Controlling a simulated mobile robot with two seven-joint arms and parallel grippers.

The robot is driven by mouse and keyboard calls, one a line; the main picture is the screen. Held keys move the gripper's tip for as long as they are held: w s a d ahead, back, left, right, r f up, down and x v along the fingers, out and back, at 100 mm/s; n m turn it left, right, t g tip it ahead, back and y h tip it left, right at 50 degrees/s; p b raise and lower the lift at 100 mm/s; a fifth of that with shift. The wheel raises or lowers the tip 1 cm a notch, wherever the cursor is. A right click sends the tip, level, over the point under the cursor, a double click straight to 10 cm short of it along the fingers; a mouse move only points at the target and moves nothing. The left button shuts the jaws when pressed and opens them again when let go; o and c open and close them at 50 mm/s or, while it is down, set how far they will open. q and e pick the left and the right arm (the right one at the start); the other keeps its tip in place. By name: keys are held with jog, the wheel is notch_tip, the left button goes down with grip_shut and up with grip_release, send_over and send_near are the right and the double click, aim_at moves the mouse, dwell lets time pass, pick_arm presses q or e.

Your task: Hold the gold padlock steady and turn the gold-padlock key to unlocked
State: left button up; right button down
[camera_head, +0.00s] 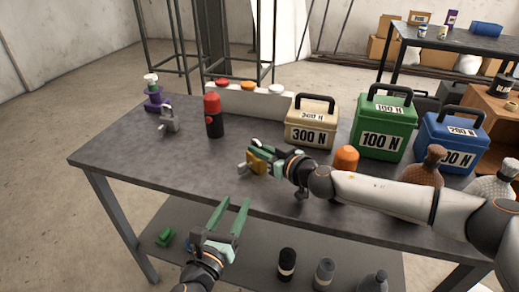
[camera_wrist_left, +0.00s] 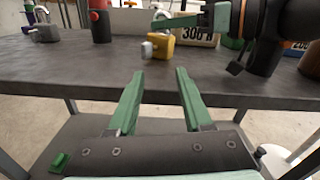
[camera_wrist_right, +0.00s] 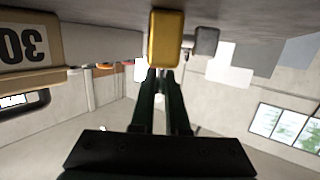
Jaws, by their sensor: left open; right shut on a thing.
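The gold padlock (camera_head: 258,166) is near the middle of the table's front part. My right gripper (camera_head: 256,150) is shut on it; the exact grip is partly hidden. The padlock's gold body (camera_wrist_right: 166,38) shows at the fingertips in the right wrist view. The gold-padlock key (camera_head: 243,168), pale silver, sticks out of the padlock's side. In the left wrist view the key (camera_wrist_left: 148,50) faces me, left of the gold body (camera_wrist_left: 164,46). My left gripper (camera_head: 233,202) is open and empty in front of the table edge, below and apart from the key.
On the table (camera_head: 130,160) stand a grey padlock (camera_head: 169,122), a red and black bottle (camera_head: 213,117), a row of coloured buttons (camera_head: 235,85) and labelled weights (camera_head: 310,125). An orange cylinder (camera_head: 345,159) is behind my right arm. A lower shelf (camera_head: 220,262) holds dark bottles.

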pick_arm(q)
jog(key=shift+c, duration=0.2)
dwell(0.3)
jog(key=shift+d+r+h, duration=0.25)
jog(key=shift+d+h, duration=0.05)
jog(key=shift+d, duration=0.15)
jog(key=shift+c, duration=0.2)
jog(key=d+r+n+g+h, duration=0.35)
jog(key=d+h, duration=0.25)
jog(key=d, duration=0.2)
jog(key=n+g+y, duration=0.1)
jog(key=n+g, duration=0.4)
jog(key=n, duration=1.9)
send_near(238, 168)
jog(key=shift+g+y, duration=0.25)
jog(key=shift+y, duration=0.05)
jog(key=x, duration=0.9)
jog(key=shift+w+d, duration=0.3)
jog(key=shift+d, duration=0.05)
jog(key=shift+r, duration=0.1)
grip_shut()
